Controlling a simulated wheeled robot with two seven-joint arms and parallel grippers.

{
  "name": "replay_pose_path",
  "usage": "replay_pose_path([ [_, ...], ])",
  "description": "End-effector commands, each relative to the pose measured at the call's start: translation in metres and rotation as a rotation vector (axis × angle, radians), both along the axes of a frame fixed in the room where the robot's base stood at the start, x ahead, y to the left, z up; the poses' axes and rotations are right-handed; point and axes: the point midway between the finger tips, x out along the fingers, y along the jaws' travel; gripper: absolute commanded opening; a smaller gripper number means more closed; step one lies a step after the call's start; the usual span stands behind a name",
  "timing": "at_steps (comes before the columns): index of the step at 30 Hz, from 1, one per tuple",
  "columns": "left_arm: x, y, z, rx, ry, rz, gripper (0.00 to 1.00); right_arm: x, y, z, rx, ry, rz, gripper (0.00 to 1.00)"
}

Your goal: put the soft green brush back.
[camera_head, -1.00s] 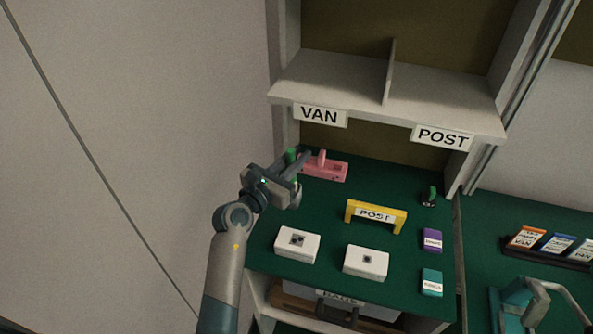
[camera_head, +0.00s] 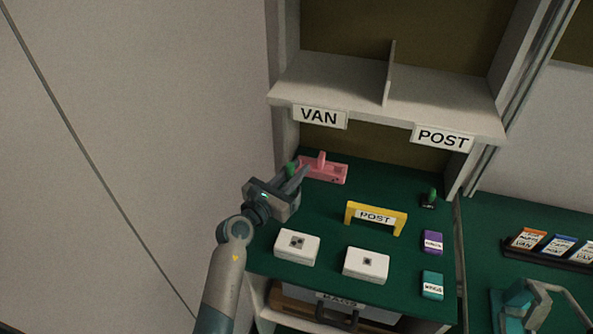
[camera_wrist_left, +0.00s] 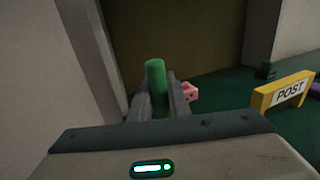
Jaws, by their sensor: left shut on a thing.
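My left gripper (camera_head: 297,178) is shut on the soft green brush, near the far left of the green worktop. The brush's green handle (camera_head: 291,168) shows just above the fingers. In the left wrist view, the handle (camera_wrist_left: 156,82) stands nearly upright between the two fingers (camera_wrist_left: 161,101). The brush's lower end is hidden behind the gripper, so I cannot tell whether it touches anything. A pink block with an upright peg (camera_head: 322,168) sits just beyond and right of the fingertips; it is partly hidden behind a finger in the left wrist view (camera_wrist_left: 190,92).
Two white boxes (camera_head: 297,247) (camera_head: 366,265) lie in front. A yellow POST arch (camera_head: 376,216) stands mid-worktop. A small green-handled item (camera_head: 430,198), a purple pack (camera_head: 432,242) and a teal pack (camera_head: 432,285) line the right. The VAN/POST shelf (camera_head: 335,78) overhangs the back.

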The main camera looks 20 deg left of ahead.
Motion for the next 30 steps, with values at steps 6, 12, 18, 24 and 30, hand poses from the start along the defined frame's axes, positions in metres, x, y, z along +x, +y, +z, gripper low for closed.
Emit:
replay_pose_path([
  [6, 0.0, 0.0, -0.002, 0.0, 0.0, 0.0, 0.0, -0.004, 0.0, -0.002, 0.0, 0.005, 0.0, 0.31],
  [12, 0.0, 0.0, -0.002, 0.0, 0.0, 0.0, 0.35, -0.003, 0.0, -0.001, 0.001, 0.001, 0.0, 0.31],
  [18, 0.0, 0.0, -0.002, 0.0, 0.0, 0.0, 0.35, -0.003, 0.0, -0.001, 0.001, 0.001, 0.0, 0.31],
  [24, -0.003, 0.001, 0.0, 0.0, 0.001, 0.0, 0.35, -0.001, -0.001, -0.001, -0.002, 0.003, 0.0, 0.31],
  [30, -0.024, 0.009, -0.001, 0.002, 0.0, 0.0, 0.35, 0.009, 0.0, -0.002, 0.001, -0.014, 0.0, 0.31],
])
